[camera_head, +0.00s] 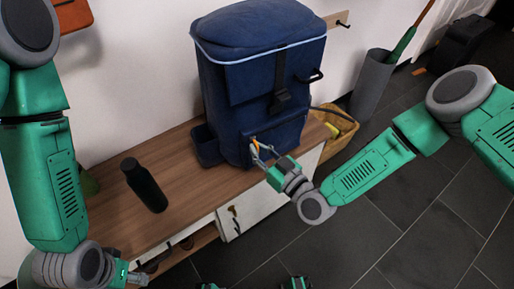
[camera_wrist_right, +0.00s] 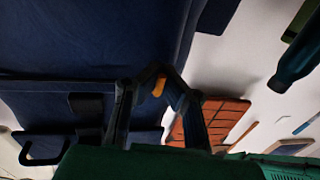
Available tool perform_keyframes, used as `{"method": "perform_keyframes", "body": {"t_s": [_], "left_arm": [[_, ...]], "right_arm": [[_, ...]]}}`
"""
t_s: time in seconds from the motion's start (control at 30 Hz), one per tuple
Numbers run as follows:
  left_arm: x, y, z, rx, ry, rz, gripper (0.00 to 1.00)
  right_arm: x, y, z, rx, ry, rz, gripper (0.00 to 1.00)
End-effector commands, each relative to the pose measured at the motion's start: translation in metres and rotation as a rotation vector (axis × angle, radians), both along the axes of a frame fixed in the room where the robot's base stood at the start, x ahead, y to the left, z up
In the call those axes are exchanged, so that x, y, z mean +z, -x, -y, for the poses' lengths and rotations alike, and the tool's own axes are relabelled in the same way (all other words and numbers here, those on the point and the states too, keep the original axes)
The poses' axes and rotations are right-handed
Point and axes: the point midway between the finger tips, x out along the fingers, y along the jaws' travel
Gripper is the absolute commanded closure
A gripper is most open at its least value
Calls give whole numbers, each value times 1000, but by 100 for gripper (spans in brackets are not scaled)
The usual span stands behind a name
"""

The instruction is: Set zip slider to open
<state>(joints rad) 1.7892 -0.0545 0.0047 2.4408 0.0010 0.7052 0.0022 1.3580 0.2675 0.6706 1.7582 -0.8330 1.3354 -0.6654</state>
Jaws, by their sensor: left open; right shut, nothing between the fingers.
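A dark blue backpack (camera_head: 262,75) stands upright on a wooden bench top. A small orange zip slider (camera_head: 255,142) shows at the lower front pocket of the backpack. In the right wrist view the orange slider (camera_wrist_right: 159,87) appears just beside the fingertips. My right gripper (camera_head: 257,148) reaches in from the right, its fingertips at the pocket front by the slider. In the wrist view its fingers (camera_wrist_right: 153,70) meet at the tips with nothing held between them. Contact with the slider cannot be told. My left gripper (camera_head: 140,277) is low at the left, open and away from the backpack.
A wicker basket (camera_head: 340,128) and a grey umbrella stand (camera_head: 373,85) are to the right. Open tiled floor (camera_head: 400,225) lies in front.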

Motion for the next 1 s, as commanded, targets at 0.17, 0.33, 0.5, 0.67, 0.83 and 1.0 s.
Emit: {"method": "perform_keyframes", "body": {"t_s": [0.17, 0.33, 0.5, 0.67, 0.83, 1.0], "left_arm": [[0, 0, 0, 0, 0, 0, 46], [-1, 0, 0, 0, 0, 0, 46], [-4, 0, 0, 0, 0, 0, 46], [-8, 0, 0, 0, 0, 0, 46], [-12, 0, 0, 0, 0, 0, 46], [-13, 0, 0, 0, 0, 0, 46]], "right_arm": [[0, -5, 12, -1, 1, 2, 100], [1, -20, 43, -2, 3, 4, 100], [0, -39, 82, -2, 3, 4, 100], [0, -54, 114, -1, 2, 4, 100], [0, -65, 137, 0, 1, 2, 100], [0, -69, 147, 0, 0, 0, 100]]}}
